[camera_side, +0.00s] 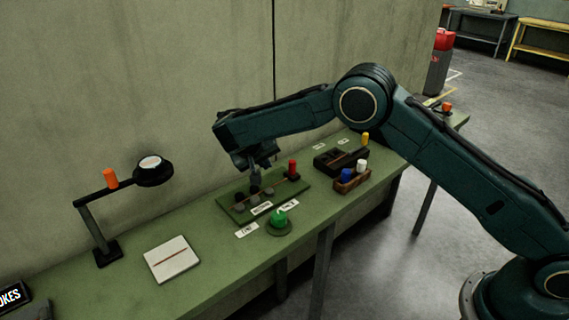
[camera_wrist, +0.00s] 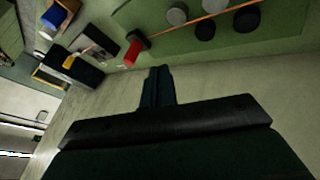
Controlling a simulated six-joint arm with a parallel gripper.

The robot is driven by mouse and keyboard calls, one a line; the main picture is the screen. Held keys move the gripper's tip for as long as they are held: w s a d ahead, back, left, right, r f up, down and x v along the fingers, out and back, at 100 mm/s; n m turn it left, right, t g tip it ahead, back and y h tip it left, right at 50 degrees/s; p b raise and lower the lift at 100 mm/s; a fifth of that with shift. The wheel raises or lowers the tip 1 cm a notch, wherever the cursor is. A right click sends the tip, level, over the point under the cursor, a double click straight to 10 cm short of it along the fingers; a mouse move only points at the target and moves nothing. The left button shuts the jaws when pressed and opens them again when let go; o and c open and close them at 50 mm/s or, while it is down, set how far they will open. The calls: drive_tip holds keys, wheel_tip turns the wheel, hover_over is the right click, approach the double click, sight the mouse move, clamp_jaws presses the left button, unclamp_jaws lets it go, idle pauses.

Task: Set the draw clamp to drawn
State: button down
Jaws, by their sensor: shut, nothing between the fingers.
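A green board (camera_side: 235,212) on the bench carries several dark and grey round posts, an orange strand between them, and a red-handled lever (camera_side: 292,168) at its right end. I cannot tell for sure which part is named the draw clamp; the labels are too small to read. In the wrist view the red handle (camera_wrist: 132,52) lies just left of my fingertips, with the strand (camera_wrist: 200,21) running from near it to the upper right.
A green knob (camera_side: 279,218) stands in front of the board. To the right are a black box (camera_side: 327,160) with a yellow handle (camera_side: 365,139) and a wooden tray (camera_side: 353,183) with blue and white pieces. A wall rises behind.

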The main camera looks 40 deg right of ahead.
drive_tip(key=v, duration=0.4)
drive_tip(key=shift+a+r, duration=0.15)
drive_tip(key=shift+r, duration=0.1)
drive_tip(key=s+d+r+n+y, duration=0.1)
drive_tip(key=s+d+r, duration=0.2)
drive_tip(key=s+r, duration=0.3)
drive_tip(key=s+d+r+t+y, duration=0.1)
drive_tip(key=s+d+r+y, duration=0.15)
drive_tip(key=s+r, duration=0.35)
drive_tip(key=s+d+r+n, duration=0.1)
drive_tip(key=s+d+r, duration=0.35)
drive_tip(key=r, duration=0.25)
drive_tip(key=s+f+n+t+y, duration=0.1)
drive_tip(key=s+f+y, duration=0.1)
drive_tip(key=s, duration=2.3)
drive_tip(key=shift+f+n+y, duration=0.25)
drive_tip(key=shift+n+y, duration=0.15)
drive_tip(key=shift+y, duration=0.15)
